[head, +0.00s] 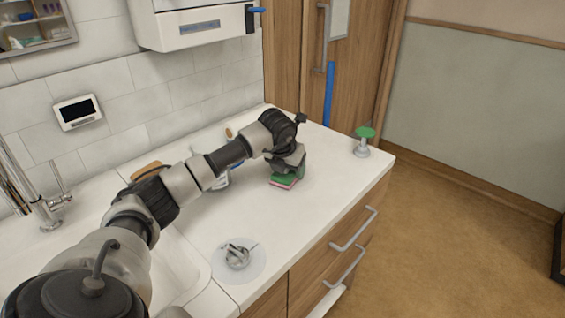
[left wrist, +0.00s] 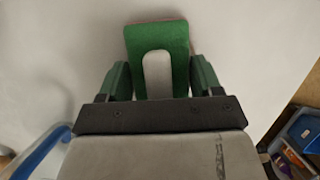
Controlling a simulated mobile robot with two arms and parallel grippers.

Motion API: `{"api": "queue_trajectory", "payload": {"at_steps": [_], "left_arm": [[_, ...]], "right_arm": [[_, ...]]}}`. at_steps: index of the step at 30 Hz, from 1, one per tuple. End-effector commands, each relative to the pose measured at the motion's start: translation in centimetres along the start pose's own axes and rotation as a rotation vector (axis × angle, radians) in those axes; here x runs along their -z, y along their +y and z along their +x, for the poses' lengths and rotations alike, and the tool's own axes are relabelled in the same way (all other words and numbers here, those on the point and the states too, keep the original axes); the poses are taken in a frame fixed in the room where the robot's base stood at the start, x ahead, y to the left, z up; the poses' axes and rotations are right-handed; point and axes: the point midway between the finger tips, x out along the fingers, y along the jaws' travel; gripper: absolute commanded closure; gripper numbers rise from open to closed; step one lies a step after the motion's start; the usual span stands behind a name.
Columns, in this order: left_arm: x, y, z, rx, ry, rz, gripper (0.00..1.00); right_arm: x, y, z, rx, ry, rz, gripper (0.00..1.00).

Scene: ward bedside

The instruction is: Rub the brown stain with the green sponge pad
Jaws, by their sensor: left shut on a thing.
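The green sponge pad (head: 284,182) has a pink layer along its edge. My left gripper (head: 288,168) is shut on it and holds it at the white counter top; I cannot tell whether it touches the surface. I cannot make out a brown stain for certain. A small brown patch or object (head: 229,133) shows by the wall behind my left arm. My right gripper is not in view.
A green-topped stand (head: 364,133) is near the counter's right corner. A metal piece on a pale disc (head: 237,257) lies at the front. A brown item (head: 148,169) is partly behind my arm, with the tap (head: 42,208) at left.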

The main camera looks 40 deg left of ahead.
Motion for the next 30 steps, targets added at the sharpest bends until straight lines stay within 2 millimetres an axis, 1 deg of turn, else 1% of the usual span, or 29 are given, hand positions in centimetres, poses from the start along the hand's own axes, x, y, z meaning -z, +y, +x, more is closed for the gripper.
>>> {"api": "queue_trajectory", "payload": {"at_steps": [8,15,19,23,30], "left_arm": [[0.2,-0.9,-0.1,0.000,0.000,0.000,0.54],[0.8,-2.9,-0.2,0.001,0.000,0.003,0.54],[1.1,-3.7,-0.2,0.001,0.000,0.001,0.54],[1.4,-3.8,-0.2,0.000,0.001,0.000,0.54],[2.6,-3.3,-0.9,-0.002,0.002,0.001,0.54]], "right_arm": [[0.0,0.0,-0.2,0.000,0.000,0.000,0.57],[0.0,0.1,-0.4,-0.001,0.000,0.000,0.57],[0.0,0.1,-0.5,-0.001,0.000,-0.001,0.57],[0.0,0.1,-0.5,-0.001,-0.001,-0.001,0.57],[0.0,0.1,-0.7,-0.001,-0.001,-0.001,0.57]]}}
